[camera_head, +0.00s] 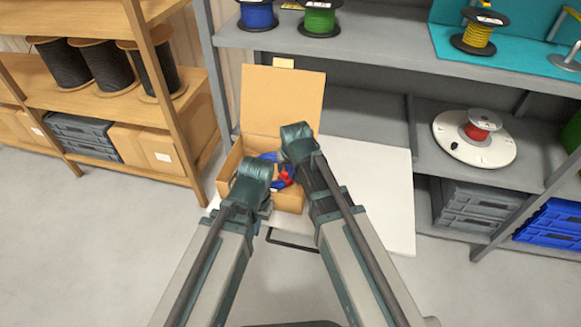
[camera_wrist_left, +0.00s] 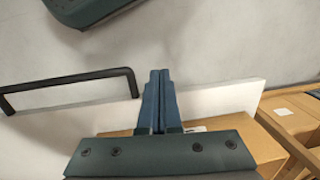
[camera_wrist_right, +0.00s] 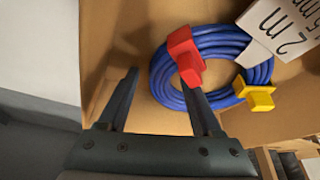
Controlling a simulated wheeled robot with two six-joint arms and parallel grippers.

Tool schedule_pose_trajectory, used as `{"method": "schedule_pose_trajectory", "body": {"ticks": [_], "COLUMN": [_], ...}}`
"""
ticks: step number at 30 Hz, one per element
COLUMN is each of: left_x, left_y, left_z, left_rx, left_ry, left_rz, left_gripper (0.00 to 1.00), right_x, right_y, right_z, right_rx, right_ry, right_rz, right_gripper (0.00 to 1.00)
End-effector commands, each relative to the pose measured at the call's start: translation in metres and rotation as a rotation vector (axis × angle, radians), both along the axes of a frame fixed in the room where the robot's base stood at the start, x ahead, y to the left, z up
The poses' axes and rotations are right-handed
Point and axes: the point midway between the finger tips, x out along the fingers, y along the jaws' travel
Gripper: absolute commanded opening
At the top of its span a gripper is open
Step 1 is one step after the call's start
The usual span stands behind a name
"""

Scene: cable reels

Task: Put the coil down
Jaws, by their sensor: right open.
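A coil of blue cable (camera_wrist_right: 228,42) with a red clip (camera_wrist_right: 184,52), a yellow clip (camera_wrist_right: 255,93) and a white "2 m" tag (camera_wrist_right: 280,25) lies inside an open cardboard box (camera_head: 292,200). In the head view the coil (camera_head: 268,157) is partly hidden by my arms. My right gripper (camera_wrist_right: 158,74) is open over the box. One finger overlaps the red clip in the right wrist view; I cannot tell whether they touch. My left gripper (camera_wrist_left: 160,72) is shut and empty at the box's near left side.
The box stands on a white board (camera_head: 375,185) with free room to its right. A dark handle (camera_head: 292,243) shows at its front edge. Grey shelves (camera_head: 375,52) with cable reels stand behind; a wooden rack (camera_head: 190,135) with black reels is at the left.

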Motion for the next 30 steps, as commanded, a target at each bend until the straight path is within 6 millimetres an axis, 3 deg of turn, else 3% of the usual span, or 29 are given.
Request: {"method": "schedule_pose_trajectory", "body": {"ticks": [8, 24, 30], "left_x": [0.000, 0.000, 0.000], "left_y": [0.000, 0.000, 0.000], "left_z": [0.017, 0.095, 0.113], "left_rx": [0.000, 0.000, 0.000], "left_ry": [0.000, 0.000, 0.000], "left_rz": [0.000, 0.000, 0.000], "left_gripper": [0.00, 0.00, 0.00], "right_x": [-0.005, -0.036, -0.045], "right_y": [0.000, -0.003, -0.003], "right_z": [0.017, 0.095, 0.113], "right_rx": [0.000, 0.000, 0.000], "right_ry": [0.000, 0.000, 0.000], "right_rz": [0.000, 0.001, 0.000], "right_gripper": [0.66, 0.66, 0.66]}}
